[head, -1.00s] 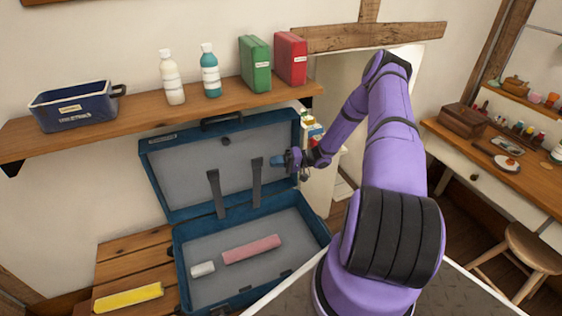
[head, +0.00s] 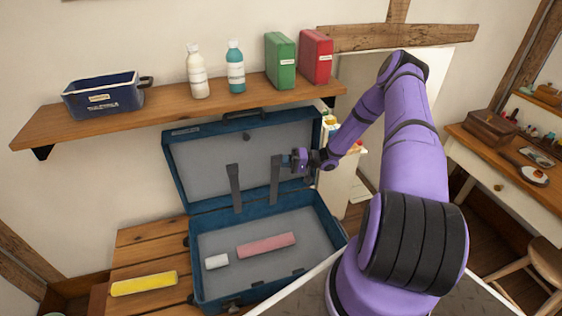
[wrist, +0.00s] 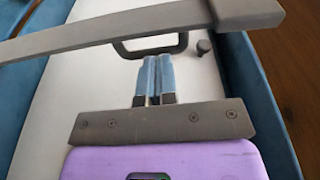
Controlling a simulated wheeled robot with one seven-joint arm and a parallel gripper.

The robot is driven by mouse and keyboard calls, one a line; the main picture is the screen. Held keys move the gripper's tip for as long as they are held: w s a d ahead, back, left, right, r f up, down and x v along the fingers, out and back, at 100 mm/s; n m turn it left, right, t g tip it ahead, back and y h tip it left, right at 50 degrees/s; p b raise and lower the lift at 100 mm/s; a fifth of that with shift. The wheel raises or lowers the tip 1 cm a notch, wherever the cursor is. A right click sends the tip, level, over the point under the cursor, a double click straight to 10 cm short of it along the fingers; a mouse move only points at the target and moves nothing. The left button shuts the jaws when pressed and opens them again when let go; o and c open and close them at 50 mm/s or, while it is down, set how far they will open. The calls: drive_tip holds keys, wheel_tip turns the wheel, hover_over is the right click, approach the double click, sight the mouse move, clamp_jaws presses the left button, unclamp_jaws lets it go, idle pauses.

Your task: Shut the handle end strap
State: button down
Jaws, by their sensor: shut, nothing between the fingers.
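An open blue case (head: 202,282) has its lid (head: 195,170) raised against the wall side. Two dark straps stand upright in it: a left strap (head: 235,187) and a right strap (head: 276,182). I cannot tell for sure which is the handle end strap. My gripper (head: 288,160) is shut and empty, just right of the right strap's upper part. In the wrist view the shut blue fingertips (wrist: 156,62) point at the pale lining, and a grey strap (wrist: 110,36) crosses ahead of them. Whether they touch it is unclear. A black handle (wrist: 150,52) and a knob (wrist: 204,47) show beyond.
A pink roll (head: 266,245) and a white block (head: 216,262) lie in the case. A wooden shelf (head: 190,112) with bottles, boxes and a blue bin overhangs behind the lid. A yellow block (head: 144,284) lies on the slatted bench (head: 150,240). A desk stands right.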

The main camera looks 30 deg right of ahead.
drive_tip(key=s+a+f+n, duration=0.3)
drive_tip(key=s+f, duration=0.4)
drive_tip(key=s, duration=0.3)
drive_tip(key=s+a+f+n+y, duration=0.1)
drive_tip(key=s+a+f+n, duration=0.2)
drive_tip(key=s, duration=0.7)
drive_tip(key=shift+s+f+n+g+y, duration=0.25)
drive_tip(key=shift+f+n, duration=0.95)
drive_tip(key=shift+f, duration=1.15)
drive_tip(key=shift+w+d+r, duration=0.1)
drive_tip(key=shift+w, duration=0.05)
